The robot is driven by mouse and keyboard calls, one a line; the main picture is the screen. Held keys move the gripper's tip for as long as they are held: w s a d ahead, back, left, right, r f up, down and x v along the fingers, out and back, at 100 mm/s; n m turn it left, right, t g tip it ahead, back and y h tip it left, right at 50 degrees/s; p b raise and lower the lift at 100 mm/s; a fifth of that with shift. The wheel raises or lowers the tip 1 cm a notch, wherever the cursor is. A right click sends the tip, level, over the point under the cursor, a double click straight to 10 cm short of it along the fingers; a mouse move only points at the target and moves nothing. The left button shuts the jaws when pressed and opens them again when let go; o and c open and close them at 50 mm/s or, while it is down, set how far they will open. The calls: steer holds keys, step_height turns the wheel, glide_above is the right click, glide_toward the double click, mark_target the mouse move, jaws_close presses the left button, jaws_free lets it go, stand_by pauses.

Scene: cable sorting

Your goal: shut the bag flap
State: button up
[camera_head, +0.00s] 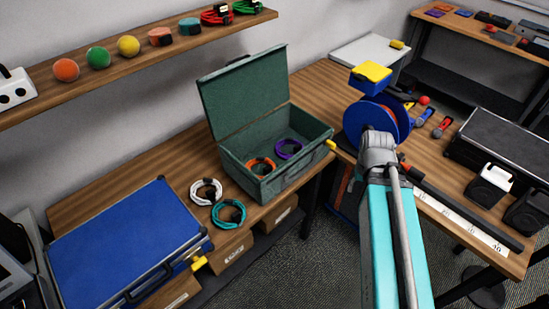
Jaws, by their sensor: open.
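The bag appears as a dark green case (258,184) on the wooden bench at the picture's middle. Its flap, a green lid (245,92), stands open and leans back at the rear left edge. Inside the case lie an orange cable coil (261,166) and a purple cable coil (289,149), apart from each other. My arm reaches up from the bottom right, to the right of the case. I cannot make out my gripper; no fingers show near the case or lid.
A white coil (206,191) and a teal coil (229,214) lie left of the green case. A shut blue case (125,238) is further left. A blue reel (368,125) stands to the right. A wooden shelf (140,58) runs above, behind the lid.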

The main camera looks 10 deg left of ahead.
steer(key=c, duration=0.4)
steer(key=shift+w+r, duration=0.1)
steer(key=shift+c, duration=1.3)
steer(key=shift+w+a+r+p, duration=0.2)
steer(key=shift+w+a+p, duration=0.05)
steer(key=shift+w+p, duration=0.05)
jaws_close()
step_height(320, 180, up, 28)
steer(key=f+n+t+y+p, duration=0.1)
steer(key=n+t+y+p, duration=0.7)
steer(key=p, duration=1.5)
glide_above(243, 65)
steer(key=n+g, duration=0.1)
steer(key=n+g+h, duration=0.1)
steer(key=shift+r+g+h, duration=0.25)
steer(key=shift+g+h, duration=0.05)
steer(key=shift+g, duration=0.1)
